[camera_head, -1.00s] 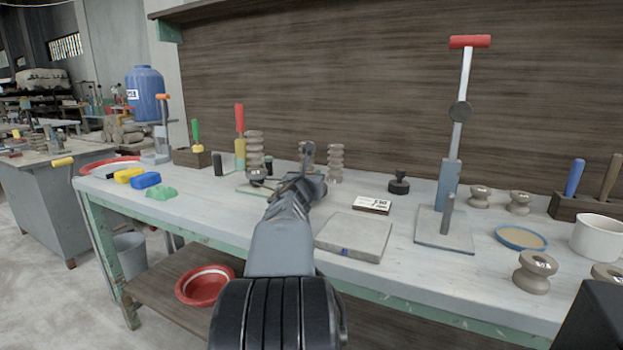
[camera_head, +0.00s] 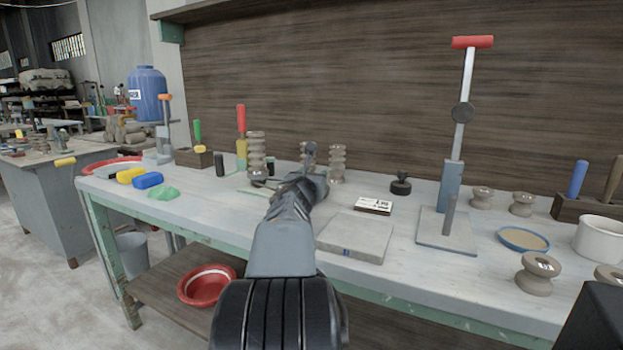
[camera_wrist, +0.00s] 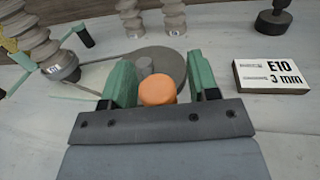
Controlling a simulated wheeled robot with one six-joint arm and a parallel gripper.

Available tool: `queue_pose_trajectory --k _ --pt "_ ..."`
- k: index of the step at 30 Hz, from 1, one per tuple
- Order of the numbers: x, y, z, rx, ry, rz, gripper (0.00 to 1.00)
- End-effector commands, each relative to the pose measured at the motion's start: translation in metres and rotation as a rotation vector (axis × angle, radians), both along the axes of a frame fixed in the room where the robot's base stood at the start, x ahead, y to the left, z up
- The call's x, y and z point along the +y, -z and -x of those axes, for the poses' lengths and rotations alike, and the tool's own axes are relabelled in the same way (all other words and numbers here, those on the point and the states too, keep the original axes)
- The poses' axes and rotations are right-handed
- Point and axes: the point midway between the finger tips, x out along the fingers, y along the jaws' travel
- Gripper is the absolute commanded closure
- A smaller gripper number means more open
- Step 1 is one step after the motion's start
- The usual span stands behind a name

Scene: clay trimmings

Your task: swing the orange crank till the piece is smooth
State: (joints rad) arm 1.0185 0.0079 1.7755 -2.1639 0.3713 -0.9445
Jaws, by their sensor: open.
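A white E10 3 mm card block (camera_wrist: 272,74) lies to the right; it also shows in the head view (camera_head: 373,206). Ribbed clay stacks (camera_head: 337,163) stand behind my gripper. A grey slab (camera_head: 355,238) lies in front right. A tall red-handled lever press (camera_head: 451,190) stands further right.

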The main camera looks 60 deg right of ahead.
Motion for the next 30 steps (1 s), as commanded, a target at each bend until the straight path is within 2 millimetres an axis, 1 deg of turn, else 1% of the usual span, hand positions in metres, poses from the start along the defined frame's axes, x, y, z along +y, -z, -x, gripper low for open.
queue_pose_trajectory --k 5,8,11,21,24,30 --pt "0.001 0.001 0.0 0.0 0.0 -0.001 0.45" --pt "0.007 0.0 0.002 0.0 0.0 0.0 0.45" --pt "0.021 -0.001 0.005 -0.001 -0.001 0.001 0.45" --pt "0.088 -0.002 0.021 -0.001 -0.004 0.001 0.45" --pt "0.105 -0.002 0.025 0.0 -0.003 0.002 0.45" --pt "0.126 -0.001 0.031 0.0 -0.002 0.001 0.45"
